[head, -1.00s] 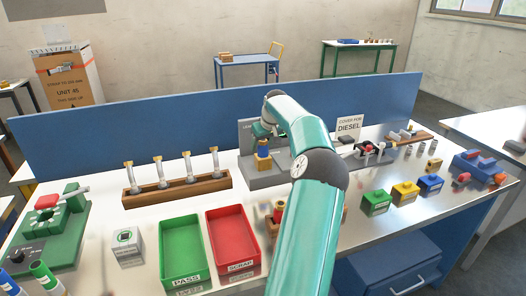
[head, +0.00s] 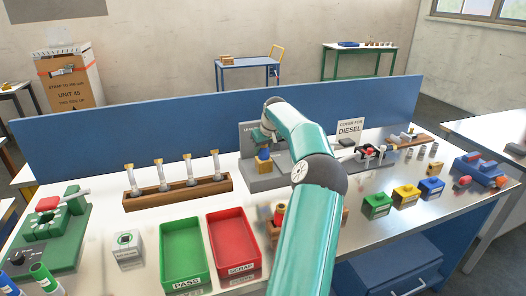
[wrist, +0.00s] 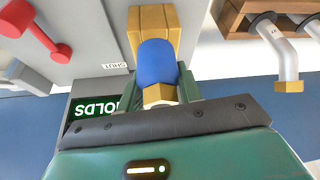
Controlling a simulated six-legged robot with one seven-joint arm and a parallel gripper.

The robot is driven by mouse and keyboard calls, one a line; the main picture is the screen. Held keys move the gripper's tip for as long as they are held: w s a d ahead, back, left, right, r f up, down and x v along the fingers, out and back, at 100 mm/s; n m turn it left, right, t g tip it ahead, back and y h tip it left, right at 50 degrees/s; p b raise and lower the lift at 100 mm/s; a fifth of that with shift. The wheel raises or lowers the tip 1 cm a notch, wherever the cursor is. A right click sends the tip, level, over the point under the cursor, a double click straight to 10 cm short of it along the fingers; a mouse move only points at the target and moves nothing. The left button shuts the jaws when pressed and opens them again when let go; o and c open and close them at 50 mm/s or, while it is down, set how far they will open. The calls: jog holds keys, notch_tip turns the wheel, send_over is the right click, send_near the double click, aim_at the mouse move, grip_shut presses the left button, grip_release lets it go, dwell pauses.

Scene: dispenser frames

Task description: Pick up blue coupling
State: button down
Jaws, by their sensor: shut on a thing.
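The blue coupling (wrist: 157,62) is a rounded blue piece with a brass hex end (wrist: 158,94), between the two green fingers of my gripper (wrist: 157,84) in the wrist view. The gripper is shut on it. A yellow-brass block (wrist: 152,18) lies right beyond the coupling; I cannot tell whether they touch. In the head view, my gripper (head: 262,136) is at the grey test stand (head: 262,183), just above the blue coupling (head: 264,154) and the block; my arm partly hides the stand.
A wooden rack (head: 178,193) with several upright tubes stands left of the stand. Green (head: 183,284) and red (head: 238,256) trays sit in front. A red-handled valve (wrist: 36,30) and a lit panel (wrist: 92,115) reading HOLDS show beside the gripper.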

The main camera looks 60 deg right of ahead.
jog(key=shift+r, duration=0.75)
jog(key=s+a+r, duration=0.3)
jog(key=s+r, duration=0.3)
jog(key=r, duration=0.2)
jog(key=s+a+r, duration=0.4)
jog(key=s+r, duration=0.2)
jog(key=r, duration=0.3)
dwell(0.5)
jog(key=shift+s, duration=0.1)
dwell(1.4)
